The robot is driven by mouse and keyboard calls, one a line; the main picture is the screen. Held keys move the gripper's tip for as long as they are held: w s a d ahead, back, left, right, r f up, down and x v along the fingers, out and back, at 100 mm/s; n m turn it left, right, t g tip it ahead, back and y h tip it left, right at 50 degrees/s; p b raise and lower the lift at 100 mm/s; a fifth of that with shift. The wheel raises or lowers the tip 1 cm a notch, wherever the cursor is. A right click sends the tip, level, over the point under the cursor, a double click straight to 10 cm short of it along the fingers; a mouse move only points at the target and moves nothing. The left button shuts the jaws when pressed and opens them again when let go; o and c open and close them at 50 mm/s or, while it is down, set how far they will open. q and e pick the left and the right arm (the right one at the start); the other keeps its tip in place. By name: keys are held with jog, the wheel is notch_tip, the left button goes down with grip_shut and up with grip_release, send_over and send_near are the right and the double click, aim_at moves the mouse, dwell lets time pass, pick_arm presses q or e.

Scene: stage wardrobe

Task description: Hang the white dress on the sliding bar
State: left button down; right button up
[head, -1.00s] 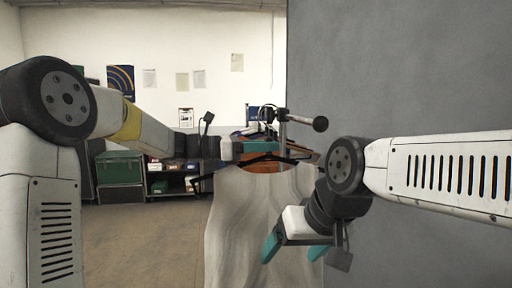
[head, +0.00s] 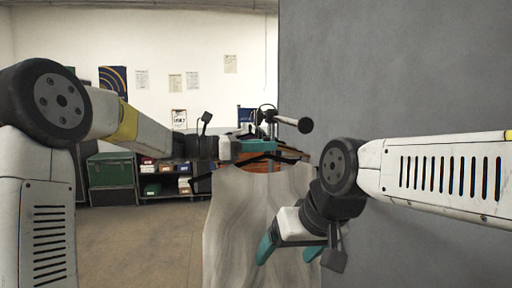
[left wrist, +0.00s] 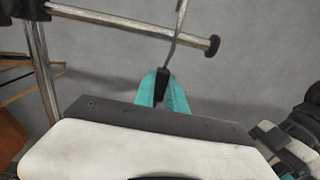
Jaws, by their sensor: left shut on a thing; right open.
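The white dress (head: 240,225) hangs from a black hanger (head: 201,178), its lower part beyond the picture's edge. My left gripper (head: 265,147) is shut on the hanger's black neck (left wrist: 162,86), with the dress below it. The metal hook (left wrist: 180,20) rises from the neck and crosses the sliding bar (left wrist: 140,24) in the left wrist view; I cannot tell whether it rests on it. The bar's black end knob (head: 305,125) shows right of my left gripper in the head view. My right gripper (head: 290,255) is open and empty in front of the dress's right side.
An upright metal post (left wrist: 42,75) carries the bar. A large grey wall (head: 400,75) stands close on the right. A shelf (head: 165,195) with boxes and a green case (head: 111,171) stand at the back left. The floor (head: 135,235) on the left is clear.

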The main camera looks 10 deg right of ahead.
aim_at(291, 161)
pick_arm(q)
jog(key=shift+d, duration=0.15)
jog(key=shift+w+d, duration=0.1)
jog(key=shift+d, duration=3.45)
jog(key=shift+d, duration=0.1)
jog(key=shift+f, duration=0.1)
jog(key=shift+f, duration=0.6)
jog(key=shift+f, duration=0.4)
jog(key=shift+f, duration=0.55)
jog(key=c, duration=1.3)
grip_release()
